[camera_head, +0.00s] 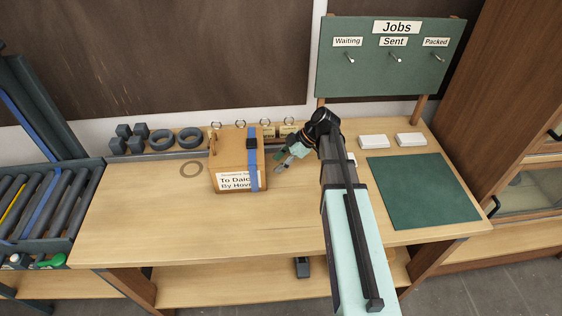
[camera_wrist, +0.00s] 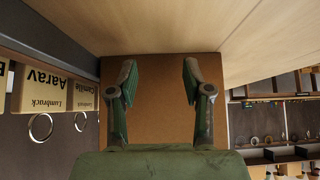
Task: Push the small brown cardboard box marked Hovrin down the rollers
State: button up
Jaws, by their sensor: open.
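The small brown cardboard box (camera_head: 227,160) stands on the workbench, left of my gripper. It has a blue strap with a dark buckle and a white label, partly readable as "To Daic... By Hov...". My gripper (camera_head: 283,162) is just right of the box, pointing left at it. In the wrist view a plain brown side of the box (camera_wrist: 160,100) fills the gap between the two green-padded fingers of my open gripper (camera_wrist: 158,75). I cannot tell if the fingertips touch it. The rollers (camera_head: 62,206) are at the far left, past bare bench.
Dark weights and rings (camera_head: 160,139) stand at the bench's back left. Tags with rings stand behind the box; some show in the wrist view (camera_wrist: 68,95). A green mat (camera_head: 425,190) and white blocks (camera_head: 373,141) lie right. Bare bench (camera_head: 140,205) lies between box and rollers.

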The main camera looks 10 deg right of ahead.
jog(key=shift+w+a+b, duration=0.25)
jog(key=shift+a+b, duration=0.15)
jog(key=shift+a, duration=1.15)
jog(key=shift+w+a+b, duration=0.2)
jog(key=shift+a+b, duration=0.2)
jog(key=shift+a, duration=1.15)
jog(key=shift+w+a+b, duration=0.25)
jog(key=shift+a+b, duration=0.2)
jog(key=shift+a, duration=1.2)
jog(key=shift+w+a+b, duration=0.2)
jog(key=shift+a+b, duration=0.2)
jog(key=shift+a, duration=1.2)
jog(key=a, duration=0.1)
jog(key=a+b, duration=0.1)
jog(key=a, duration=0.3)
jog(key=shift+w+a, duration=0.15)
jog(key=shift+w, duration=0.25)
jog(key=shift+w+a, duration=0.1)
jog(key=shift+a, duration=0.45)
jog(key=shift+w+a+b, duration=0.25)
jog(key=shift+a+b, duration=0.25)
jog(key=shift+a, duration=1.1)
jog(key=shift+w+a+b, duration=0.2)
jog(key=shift+a+b, duration=0.25)
jog(key=shift+a, duration=1.15)
